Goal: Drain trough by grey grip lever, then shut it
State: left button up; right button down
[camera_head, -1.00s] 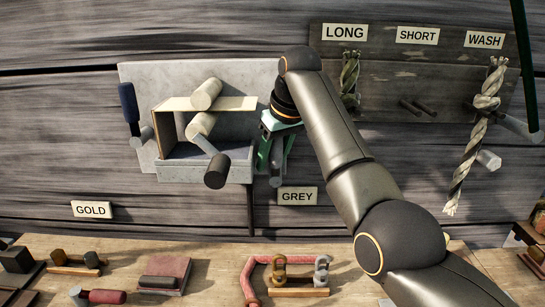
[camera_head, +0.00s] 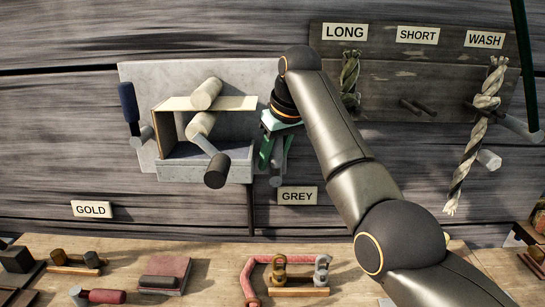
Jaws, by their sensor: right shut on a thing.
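The trough (camera_head: 178,172) is a grey box fixed to a pale backboard on the wall, with a cream top edge and grey cylindrical parts in front. My right gripper (camera_head: 275,158), with green fingers, points down at the trough's right side. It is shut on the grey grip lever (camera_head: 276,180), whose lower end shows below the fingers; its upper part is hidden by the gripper. The GREY label (camera_head: 297,196) is just below and right of it. Whether anything flows from the trough cannot be seen. My left gripper is not in view.
A dark blue-handled lever (camera_head: 128,104) stands at the trough's left, above the GOLD label (camera_head: 92,209). Ropes hang on pegs at right under the LONG and WASH labels.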

dwell(0.8)
jog(key=shift+d+f+y+b, duration=0.15)
jog(key=shift+d+y+b, duration=0.3)
jog(key=shift+y+b, duration=0.55)
jog(key=shift+d+b, duration=0.1)
jog(key=shift+b, duration=0.2)
jog(key=shift+m+y, duration=0.3)
jog(key=shift+y, duration=0.1)
jog(key=shift+r, duration=0.2)
jog(key=c, duration=0.8)
grip_release()
jog(key=shift+c, duration=0.2)
jog(key=shift+d, duration=0.1)
